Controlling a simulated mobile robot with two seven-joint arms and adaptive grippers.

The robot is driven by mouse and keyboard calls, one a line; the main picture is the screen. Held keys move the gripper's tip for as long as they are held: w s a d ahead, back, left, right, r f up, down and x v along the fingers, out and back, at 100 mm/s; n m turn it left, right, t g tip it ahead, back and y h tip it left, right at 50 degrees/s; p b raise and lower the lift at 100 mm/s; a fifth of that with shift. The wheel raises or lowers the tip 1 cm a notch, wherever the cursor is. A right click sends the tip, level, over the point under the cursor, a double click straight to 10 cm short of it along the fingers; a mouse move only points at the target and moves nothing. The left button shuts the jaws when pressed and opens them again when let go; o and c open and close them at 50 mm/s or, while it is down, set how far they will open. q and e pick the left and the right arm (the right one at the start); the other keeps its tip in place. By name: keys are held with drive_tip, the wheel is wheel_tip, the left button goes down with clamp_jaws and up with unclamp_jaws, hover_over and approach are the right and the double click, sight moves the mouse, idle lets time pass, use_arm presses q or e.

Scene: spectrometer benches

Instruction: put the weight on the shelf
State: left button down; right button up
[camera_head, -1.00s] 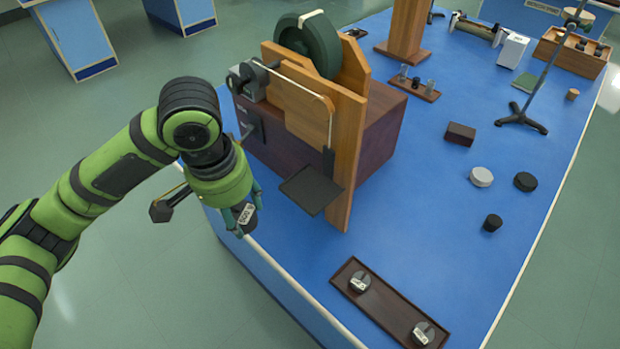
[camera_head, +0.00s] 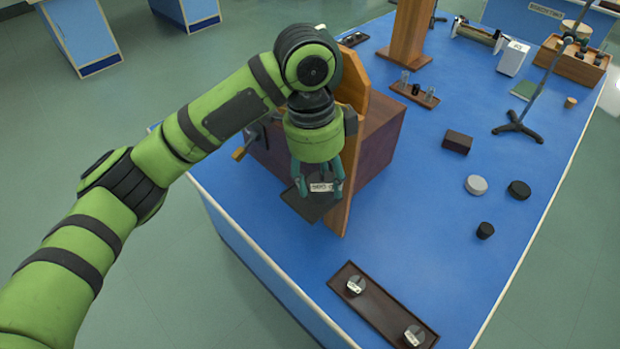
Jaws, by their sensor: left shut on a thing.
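The weight (camera_head: 321,187) is a dark piece with a white label, marked 500 g in the earlier frame. My left gripper (camera_head: 318,185) is shut on it, pointing down. It appears over or just in front of the small dark shelf (camera_head: 300,204), a flat plate on the side of the wooden apparatus (camera_head: 342,211). I cannot tell whether the weight touches the shelf. My left arm and gripper hide the wheel and much of the apparatus. My right gripper is not in view.
A brown tray (camera_head: 378,310) with two labelled weights (camera_head: 355,286) lies at the front of the blue bench. Several dark and grey discs (camera_head: 476,185), a brown block (camera_head: 457,142) and a stand (camera_head: 517,127) are to the right. The bench between is clear.

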sight(310, 181)
use_arm(q)
drive_tip(key=w+f, duration=0.1)
drive_tip(key=w+a, duration=0.1)
drive_tip(key=w, duration=0.1)
drive_tip(key=w+f+p, duration=0.1)
drive_tip(key=shift+w+a+f, duration=0.15)
drive_tip(key=shift+a+f, duration=0.15)
drive_tip(key=shift+a, duration=0.05)
wheel_tip(310, 181, down, 4)
drive_tip(key=shift+r+p, duration=0.15)
drive_tip(key=shift+p, duration=0.8)
drive_tip(key=shift+a+f, duration=0.1)
drive_tip(key=shift+f, duration=0.1)
drive_tip(key=shift+c, duration=2.4)
unclamp_jaws()
drive_tip(key=shift+f, duration=0.2)
drive_tip(key=shift+r, duration=0.1)
